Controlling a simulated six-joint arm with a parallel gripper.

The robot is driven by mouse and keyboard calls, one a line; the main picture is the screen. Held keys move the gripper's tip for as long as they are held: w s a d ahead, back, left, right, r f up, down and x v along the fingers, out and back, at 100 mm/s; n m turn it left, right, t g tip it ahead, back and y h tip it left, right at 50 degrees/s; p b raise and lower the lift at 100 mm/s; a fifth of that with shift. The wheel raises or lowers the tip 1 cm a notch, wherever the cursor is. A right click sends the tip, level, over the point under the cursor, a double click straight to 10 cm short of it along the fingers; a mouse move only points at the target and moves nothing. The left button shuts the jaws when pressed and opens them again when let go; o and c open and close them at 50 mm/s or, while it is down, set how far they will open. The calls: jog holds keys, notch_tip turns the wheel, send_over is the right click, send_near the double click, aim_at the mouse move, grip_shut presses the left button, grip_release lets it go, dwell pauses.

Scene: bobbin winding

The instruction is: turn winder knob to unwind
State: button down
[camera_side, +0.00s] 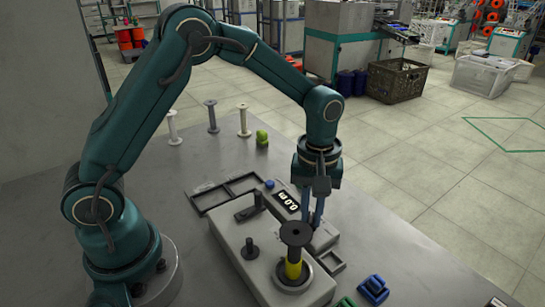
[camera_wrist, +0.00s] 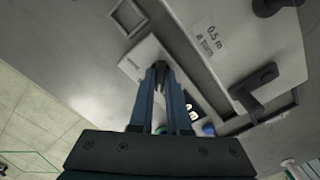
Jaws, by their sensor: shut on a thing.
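The grey winder box (camera_side: 250,253) stands on the table, with a black crank-like arm (camera_side: 250,210), a short black peg (camera_side: 250,249) and a dark-flanged spindle (camera_side: 295,234) with yellow winding (camera_side: 293,270). Behind it is a smaller counter box with a display (camera_side: 287,201) and a blue button (camera_side: 270,184). My gripper (camera_side: 314,220) points down at the right end of the counter box. In the wrist view its fingers (camera_wrist: 161,76) are shut on a small dark knob (camera_wrist: 161,66), mostly hidden between them. The knob's turn angle cannot be told.
A dark tray (camera_side: 225,190) lies left of the counter. A small square frame (camera_side: 331,263), a blue block (camera_side: 374,289) and a green block (camera_side: 345,302) lie at front right. Three spools (camera_side: 212,116) and a yellow-green item (camera_side: 262,139) stand at the back. A label (camera_wrist: 210,37) reads "0.5 m a turn".

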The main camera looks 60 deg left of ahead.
aim_at(311, 217)
dwell(0.4)
jog(key=c, duration=0.9)
grip_release()
jog(key=shift+r, duration=0.15)
jog(key=shift+r, duration=2.45)
